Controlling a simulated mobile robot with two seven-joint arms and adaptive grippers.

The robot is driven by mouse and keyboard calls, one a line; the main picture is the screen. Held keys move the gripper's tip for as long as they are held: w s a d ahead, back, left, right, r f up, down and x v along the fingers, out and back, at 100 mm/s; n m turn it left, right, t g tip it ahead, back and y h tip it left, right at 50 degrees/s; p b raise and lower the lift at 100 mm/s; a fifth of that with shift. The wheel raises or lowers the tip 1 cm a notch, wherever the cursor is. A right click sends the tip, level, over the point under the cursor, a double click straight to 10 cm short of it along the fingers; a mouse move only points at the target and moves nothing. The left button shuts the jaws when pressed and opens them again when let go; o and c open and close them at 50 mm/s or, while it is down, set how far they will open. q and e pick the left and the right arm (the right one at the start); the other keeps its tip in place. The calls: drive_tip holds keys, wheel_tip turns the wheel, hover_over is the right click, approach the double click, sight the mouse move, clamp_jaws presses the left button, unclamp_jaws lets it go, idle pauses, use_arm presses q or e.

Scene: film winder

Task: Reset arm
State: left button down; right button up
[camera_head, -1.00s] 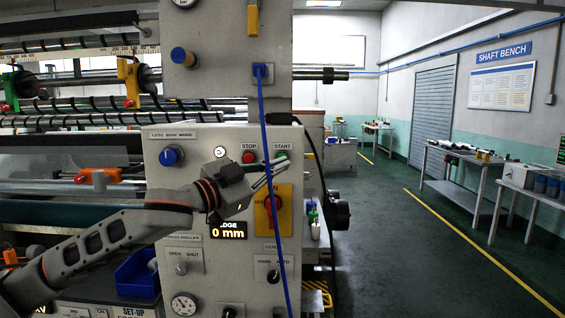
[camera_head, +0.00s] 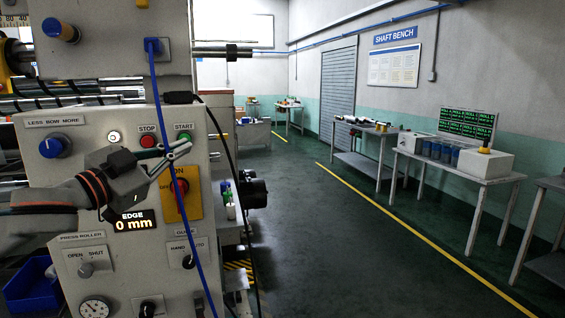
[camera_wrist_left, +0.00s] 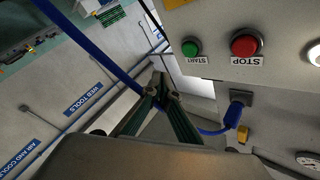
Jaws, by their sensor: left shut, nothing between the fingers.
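My left gripper (camera_head: 188,147) is shut and empty in front of the machine's control panel (camera_head: 75,215). In the head view its fingertips overlap the area just below the green START button (camera_head: 184,139). The red STOP button (camera_head: 148,141) is to the left, above the gripper body. In the left wrist view the closed fingertips (camera_wrist_left: 160,78) point past the panel's edge, with the green button (camera_wrist_left: 190,47) and red button (camera_wrist_left: 244,43) beyond them, apart from the fingers. My right gripper is in neither view.
A blue cable (camera_head: 165,120) hangs down the panel, close to the fingers. A yellow switch plate (camera_head: 181,193) sits below the gripper. A blue bin (camera_head: 30,285) is at lower left. Benches (camera_head: 480,180) line the right wall. Dark floor (camera_head: 330,240) between is clear.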

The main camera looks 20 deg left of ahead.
use_arm(q)
drive_tip(key=d+f+n+g+y, duration=0.1)
drive_tip(key=d+f+n+g, duration=0.1)
drive_tip(key=f, duration=1.6)
drive_tip(key=d+f+n+g, duration=0.1)
drive_tip(key=d+f+g, duration=0.1)
drive_tip(key=f, duration=1.6)
drive_tip(key=s+d+f+n+g, duration=0.1)
drive_tip(key=s+d+f, duration=0.3)
drive_tip(key=s+f, duration=0.3)
drive_tip(key=s+d+f+n+g, duration=0.1)
drive_tip(key=s+d+f, duration=0.3)
drive_tip(key=s+f, duration=0.4)
drive_tip(key=s+d+f+g+y, duration=0.1)
drive_tip(key=s+d+f, duration=0.3)
drive_tip(key=f, duration=1)
drive_tip(key=s+g, duration=0.1)
drive_tip(key=s, duration=0.2)
drive_tip(key=shift+s+d+f+n, duration=0.2)
drive_tip(key=shift+d+n, duration=0.1)
drive_tip(key=shift+n, duration=0.1)
